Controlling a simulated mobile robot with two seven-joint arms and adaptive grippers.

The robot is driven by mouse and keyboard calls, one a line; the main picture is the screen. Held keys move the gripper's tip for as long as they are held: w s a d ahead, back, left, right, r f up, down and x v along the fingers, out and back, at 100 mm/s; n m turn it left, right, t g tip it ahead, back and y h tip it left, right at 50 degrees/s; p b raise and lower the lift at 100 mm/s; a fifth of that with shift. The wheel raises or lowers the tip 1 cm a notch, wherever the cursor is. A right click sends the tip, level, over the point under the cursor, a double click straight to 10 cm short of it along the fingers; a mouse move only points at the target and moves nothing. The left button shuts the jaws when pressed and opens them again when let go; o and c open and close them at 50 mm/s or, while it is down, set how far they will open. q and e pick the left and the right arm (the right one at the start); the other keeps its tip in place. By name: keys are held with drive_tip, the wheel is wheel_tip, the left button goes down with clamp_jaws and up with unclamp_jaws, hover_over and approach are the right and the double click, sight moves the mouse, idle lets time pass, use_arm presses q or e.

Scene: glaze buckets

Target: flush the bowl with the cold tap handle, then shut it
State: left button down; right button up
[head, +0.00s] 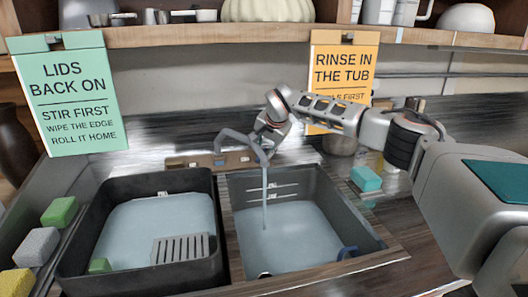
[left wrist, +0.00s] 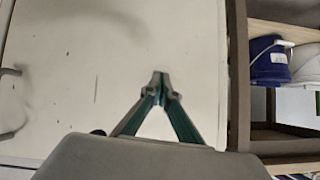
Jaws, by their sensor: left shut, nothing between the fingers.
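The tap's grey arched spout (head: 240,141) rises behind the right-hand sink bowl (head: 376,243). A thin stream of water (head: 264,205) falls from it into the bowl, where pale water lies. My right gripper (head: 266,132) reaches in from the right and is at the spout's right side. Its fingertips are small and partly hidden there, so I cannot tell whether they touch the handle. The cold handle is not clearly visible. My left gripper (left wrist: 160,79) is shut and empty in the left wrist view, in front of a pale panel. It is outside the head view.
A black tub (head: 68,254) with water, a grey grate and a green sponge sits left of the bowl. Sponges (head: 37,247) line the left edge. A teal sponge (head: 366,179) lies right of the bowl. The left wrist view shows a shelf with a blue bucket (left wrist: 268,62).

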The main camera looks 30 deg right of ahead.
drive_tip(key=shift+w+f, duration=0.15)
clamp_jaws()
